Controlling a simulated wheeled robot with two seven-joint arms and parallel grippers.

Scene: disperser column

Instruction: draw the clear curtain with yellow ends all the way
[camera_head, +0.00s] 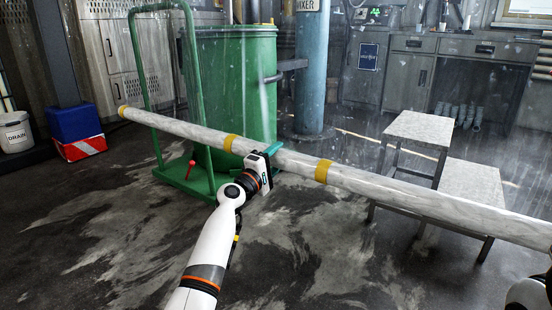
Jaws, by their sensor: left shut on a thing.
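The clear curtain (350,110) is a see-through, speckled sheet; its outline is hard to make out against the room. A long pale bar (430,199) slants across the view from upper left to lower right.
A green bin (235,85) on a green trolley (180,176) stands behind the bar. A blue column (312,70), a grey step stand (465,190) and a workbench (450,60) are behind it too. A blue-and-red box (76,130) is at left. The stained floor in front is clear.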

